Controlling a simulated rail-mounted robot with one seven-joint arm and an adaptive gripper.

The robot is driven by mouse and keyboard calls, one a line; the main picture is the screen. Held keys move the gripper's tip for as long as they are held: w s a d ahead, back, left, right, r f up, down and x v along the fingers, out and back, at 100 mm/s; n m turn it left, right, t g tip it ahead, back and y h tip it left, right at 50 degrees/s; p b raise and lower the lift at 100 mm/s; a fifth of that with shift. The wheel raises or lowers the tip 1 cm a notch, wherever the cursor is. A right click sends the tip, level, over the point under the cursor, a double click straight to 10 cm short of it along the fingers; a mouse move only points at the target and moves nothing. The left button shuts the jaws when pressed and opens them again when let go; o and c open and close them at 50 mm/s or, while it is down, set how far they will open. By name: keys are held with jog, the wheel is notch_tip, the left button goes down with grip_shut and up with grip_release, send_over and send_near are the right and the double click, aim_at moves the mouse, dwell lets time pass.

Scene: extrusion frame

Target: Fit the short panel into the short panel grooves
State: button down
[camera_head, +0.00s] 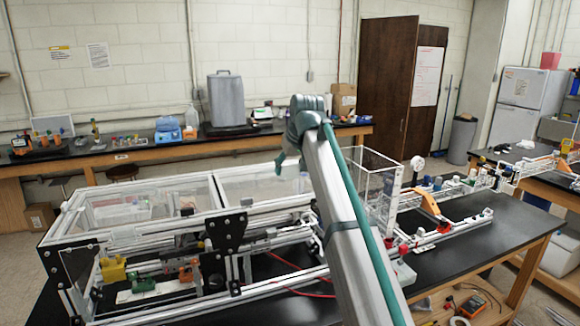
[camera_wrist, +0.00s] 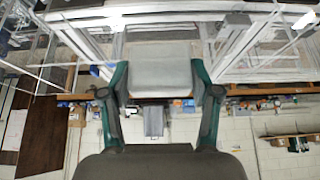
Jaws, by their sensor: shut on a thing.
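My gripper (camera_head: 282,165) hangs over the back part of the white extrusion frame (camera_head: 150,217). In the wrist view its two teal fingers (camera_wrist: 160,82) are set wide on both sides of a pale grey, square-faced piece (camera_wrist: 158,62). They are shut on this piece; I cannot tell whether it is part of the short panel. Clear panels show in the frame, one on its top at the left (camera_head: 150,203). A clear upright panel with white edges (camera_head: 378,172) stands at the right, partly behind my arm. The grooves are too small to make out.
Black brackets (camera_head: 225,235), yellow and green parts and red cables fill the frame's front. A white rail assembly (camera_head: 445,225) with bottles stands on the black table (camera_head: 490,245) to the right. A bench with a grey bin-like case (camera_head: 225,98) runs along the back wall.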

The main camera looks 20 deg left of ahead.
aim_at(290, 201)
jog(key=shift+f+b, duration=1.6)
jog(key=shift+f, duration=4.25)
jog(key=shift+c, duration=0.9)
grip_release()
jog(key=shift+r, duration=0.1)
jog(key=v, duration=1.1)
jog(key=shift+s+d+r, duration=0.15)
jog(key=shift+s+r, duration=0.1)
jog(key=shift+r, duration=0.05)
